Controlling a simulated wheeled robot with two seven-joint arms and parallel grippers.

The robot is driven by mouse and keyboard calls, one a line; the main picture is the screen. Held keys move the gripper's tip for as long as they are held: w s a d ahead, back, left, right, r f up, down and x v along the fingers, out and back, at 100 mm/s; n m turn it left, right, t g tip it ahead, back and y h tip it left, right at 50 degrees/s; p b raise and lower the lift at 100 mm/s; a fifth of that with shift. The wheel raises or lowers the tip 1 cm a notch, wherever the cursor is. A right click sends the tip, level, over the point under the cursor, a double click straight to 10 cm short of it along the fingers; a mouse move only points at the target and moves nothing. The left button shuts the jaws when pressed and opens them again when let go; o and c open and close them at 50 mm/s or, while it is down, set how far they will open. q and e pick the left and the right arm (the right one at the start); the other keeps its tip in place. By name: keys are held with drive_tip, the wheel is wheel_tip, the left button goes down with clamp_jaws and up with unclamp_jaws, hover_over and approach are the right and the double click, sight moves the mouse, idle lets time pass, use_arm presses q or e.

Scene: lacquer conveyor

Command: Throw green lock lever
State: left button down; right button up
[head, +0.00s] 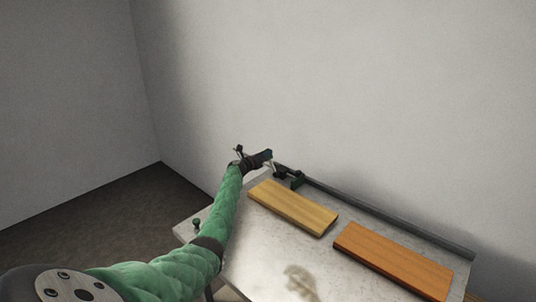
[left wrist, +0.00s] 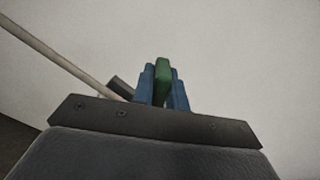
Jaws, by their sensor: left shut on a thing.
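My left gripper (head: 267,155) is at the far left end of the metal table, reached out over its back corner. In the left wrist view its two blue fingers (left wrist: 163,88) are shut on a green piece, the green lock lever (left wrist: 162,72), which stands between them. The lever's lower part is hidden in both views. My right gripper is not in view.
A pale yellow board (head: 293,207) and an orange-brown board (head: 393,262) lie on the metal table (head: 262,250). A rail (head: 390,222) runs along the back edge, near the wall. A small green knob (head: 196,224) stands at the left edge. A pale rod (left wrist: 62,60) crosses the left wrist view.

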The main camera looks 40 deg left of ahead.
use_arm(q)
drive_tip(key=shift+a, duration=0.15)
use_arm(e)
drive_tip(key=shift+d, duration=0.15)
use_arm(q)
drive_tip(key=c, duration=1.4)
unclamp_jaws()
drive_tip(key=shift+f, duration=0.1)
